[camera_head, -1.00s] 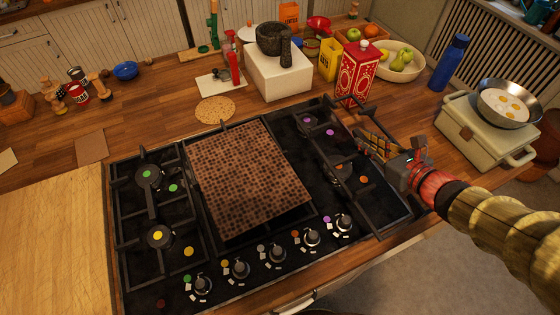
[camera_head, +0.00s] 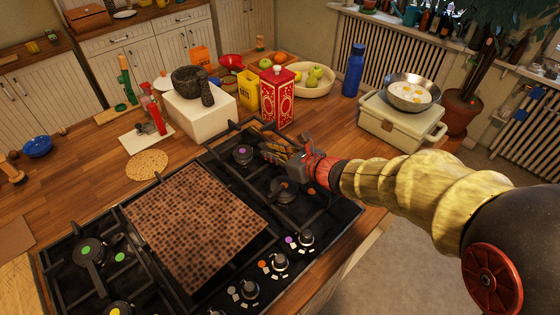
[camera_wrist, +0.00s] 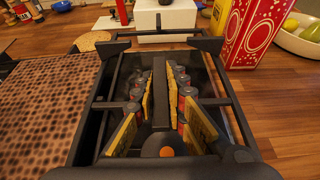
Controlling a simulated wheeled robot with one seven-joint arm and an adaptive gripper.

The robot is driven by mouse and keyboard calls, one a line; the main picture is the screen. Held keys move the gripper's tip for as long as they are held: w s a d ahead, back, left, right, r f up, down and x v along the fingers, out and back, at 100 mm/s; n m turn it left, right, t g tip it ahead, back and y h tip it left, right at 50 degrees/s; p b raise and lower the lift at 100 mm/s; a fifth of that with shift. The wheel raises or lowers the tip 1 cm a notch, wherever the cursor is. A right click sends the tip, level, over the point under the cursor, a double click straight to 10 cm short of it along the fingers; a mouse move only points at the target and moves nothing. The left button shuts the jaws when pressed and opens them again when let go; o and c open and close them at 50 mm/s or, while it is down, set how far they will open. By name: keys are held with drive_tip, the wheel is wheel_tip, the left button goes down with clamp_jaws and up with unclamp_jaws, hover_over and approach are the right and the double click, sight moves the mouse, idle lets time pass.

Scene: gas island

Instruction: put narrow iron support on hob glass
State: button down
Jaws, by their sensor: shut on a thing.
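The narrow iron support (camera_wrist: 104,85) is a black rectangular frame with a middle bar, over the right-hand burners. It also shows in the head view (camera_head: 312,222). My gripper (camera_wrist: 162,92) is shut on its middle bar, with yellow-and-red finger pads on both sides. In the head view my gripper (camera_head: 285,152) reaches in from the right, over the back right of the hob. The black hob glass (camera_head: 338,214) shows burners and coloured dots under the support. I cannot tell whether the support touches the glass or hangs slightly above it.
A brown patterned board (camera_head: 195,225) covers the middle of the hob. Another black support (camera_head: 62,285) lies at the left. A red-and-white box (camera_head: 279,97) and a white block (camera_head: 200,105) with a mortar stand close behind. Knobs (camera_head: 280,262) line the front edge.

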drive_tip(key=w+a+f, duration=0.1)
drive_tip(key=w+a+f+b, duration=0.1)
drive_tip(key=w+f, duration=0.1)
drive_tip(key=w+a+f+b, duration=0.1)
drive_tip(key=a+f, duration=0.1)
drive_tip(key=shift+w+f, duration=0.2)
drive_tip(key=shift+f, duration=0.05)
drive_tip(key=shift+w+a+f+b, duration=0.1)
drive_tip(key=shift+f+b, duration=0.3)
drive_tip(key=shift+f, duration=0.5)
drive_tip(key=shift+w+a+f+b, duration=0.1)
drive_tip(key=shift+f+b, duration=0.25)
drive_tip(key=shift+f, duration=0.5)
drive_tip(key=shift+d+f, duration=0.1)
drive_tip(key=shift+f, duration=0.1)
drive_tip(key=c, duration=1.9)
unclamp_jaws()
drive_tip(key=shift+s+f, duration=0.1)
drive_tip(key=shift+f, duration=0.05)
drive_tip(key=shift+o, duration=0.4)
